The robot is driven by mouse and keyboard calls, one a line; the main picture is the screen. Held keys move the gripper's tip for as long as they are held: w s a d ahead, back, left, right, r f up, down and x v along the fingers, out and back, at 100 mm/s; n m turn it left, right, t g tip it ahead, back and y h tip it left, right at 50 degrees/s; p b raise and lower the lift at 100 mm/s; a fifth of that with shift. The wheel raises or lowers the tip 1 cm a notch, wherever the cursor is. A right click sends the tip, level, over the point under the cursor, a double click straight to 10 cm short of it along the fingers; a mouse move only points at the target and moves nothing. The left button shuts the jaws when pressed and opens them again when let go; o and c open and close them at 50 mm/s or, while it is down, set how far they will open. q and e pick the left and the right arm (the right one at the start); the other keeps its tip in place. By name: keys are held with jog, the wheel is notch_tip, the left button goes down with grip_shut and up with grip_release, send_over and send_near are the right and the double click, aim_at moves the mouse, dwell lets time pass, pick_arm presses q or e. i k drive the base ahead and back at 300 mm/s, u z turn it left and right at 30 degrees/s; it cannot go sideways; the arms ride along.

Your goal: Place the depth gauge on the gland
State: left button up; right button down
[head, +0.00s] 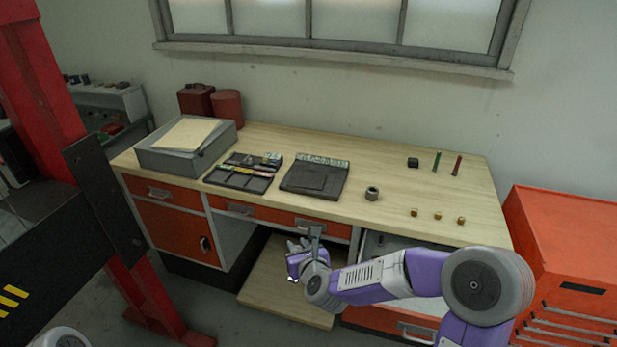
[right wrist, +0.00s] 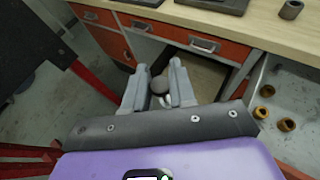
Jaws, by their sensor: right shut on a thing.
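My right gripper (head: 308,248) is in front of the bench, near the drawer fronts. It is shut on a small grey thing (head: 314,231), which looks like the depth gauge. In the right wrist view a rounded grey end of it (right wrist: 160,85) shows between the two fingers (right wrist: 158,88); the fingers hide much of it. A short dark grey hollow cylinder (head: 372,193), which seems to be the gland, stands upright on the bench; it also shows in the right wrist view (right wrist: 291,9). The held thing is well apart from it. My left gripper is out of view.
The wooden bench (head: 340,150) carries a black tray (head: 316,180), a parts tray (head: 240,180), a grey box (head: 160,160), brass pieces (head: 438,216), a black block (head: 413,162) and green and red sticks. An open drawer (right wrist: 270,80) holds brass pieces. A red cabinet (head: 570,240) stands right.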

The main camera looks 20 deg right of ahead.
aim_at(373, 190)
jog(key=u, duration=0.2)
jog(key=i, duration=0.9)
jog(key=z, duration=0.8)
jog(key=i, duration=0.6)
jog(key=z, duration=0.7)
